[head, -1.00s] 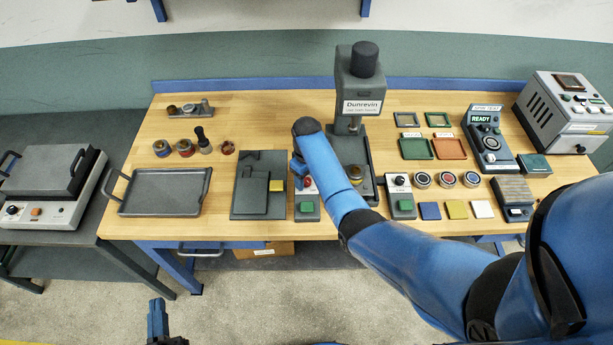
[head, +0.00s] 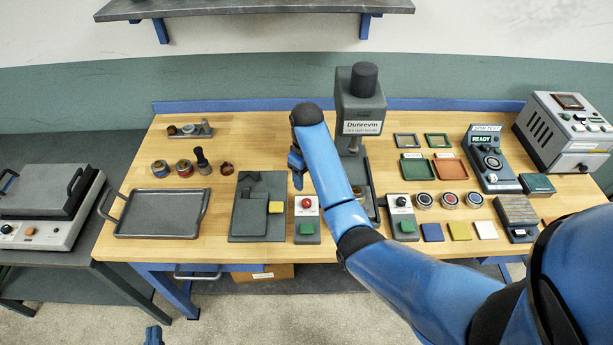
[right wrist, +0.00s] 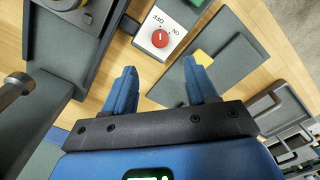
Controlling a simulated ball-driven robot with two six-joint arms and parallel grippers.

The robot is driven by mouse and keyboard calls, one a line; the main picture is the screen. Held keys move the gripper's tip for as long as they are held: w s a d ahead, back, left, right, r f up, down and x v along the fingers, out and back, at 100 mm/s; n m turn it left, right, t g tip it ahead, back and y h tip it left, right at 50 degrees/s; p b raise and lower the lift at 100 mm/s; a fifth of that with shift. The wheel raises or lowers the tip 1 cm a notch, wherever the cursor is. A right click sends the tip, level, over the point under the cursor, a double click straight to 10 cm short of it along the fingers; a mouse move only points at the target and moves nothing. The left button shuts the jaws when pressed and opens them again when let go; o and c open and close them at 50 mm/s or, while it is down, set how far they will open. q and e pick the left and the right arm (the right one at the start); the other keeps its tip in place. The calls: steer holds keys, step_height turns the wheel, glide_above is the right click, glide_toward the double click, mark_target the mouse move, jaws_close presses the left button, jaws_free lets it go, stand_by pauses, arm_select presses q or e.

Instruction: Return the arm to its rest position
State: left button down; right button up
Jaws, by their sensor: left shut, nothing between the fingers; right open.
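My right arm (head: 335,185) reaches from the lower right over the workbench. Its gripper (head: 296,172) hangs above the bench, left of the Dunrevin press (head: 361,105), and is partly hidden by the wrist. In the right wrist view the right gripper (right wrist: 160,76) is open, with nothing between its fingers. Below it there is a switch box with a red knob (right wrist: 160,39), apart from the fingers. My left gripper (head: 153,336) shows only as a small blue piece at the bottom edge, shut and away from the bench.
A grey tray (head: 157,213) and a dark plate with a yellow block (head: 276,207) lie on the left half of the workbench. Several rings and coloured tiles lie to the right. A grey tester (head: 490,160) stands at the right. The floor before the bench is clear.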

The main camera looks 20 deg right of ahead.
steer(key=shift+r, duration=0.1)
stand_by(0.5)
steer(key=w+r+m+t, duration=0.2)
steer(key=w+r+t, duration=0.3)
steer(key=w+t, duration=0.45)
steer(key=s+d+f+m+t+b, duration=0.1)
steer(key=s+f+t+b, duration=0.1)
steer(key=s, duration=1.2)
steer(key=s+d+f+m+t+b, duration=0.1)
steer(key=s+f+t+b, duration=0.2)
steer(key=s, duration=1.2)
steer(key=s+d+f+m+t+b, duration=0.1)
steer(key=s+f+m+t+b, duration=0.1)
steer(key=s, duration=1.2)
step_height(320, 180, down, 2)
steer(key=shift+s+d+t+b, duration=0.15)
steer(key=shift+s+t+b, duration=0.15)
steer(key=shift+t+b, duration=0.5)
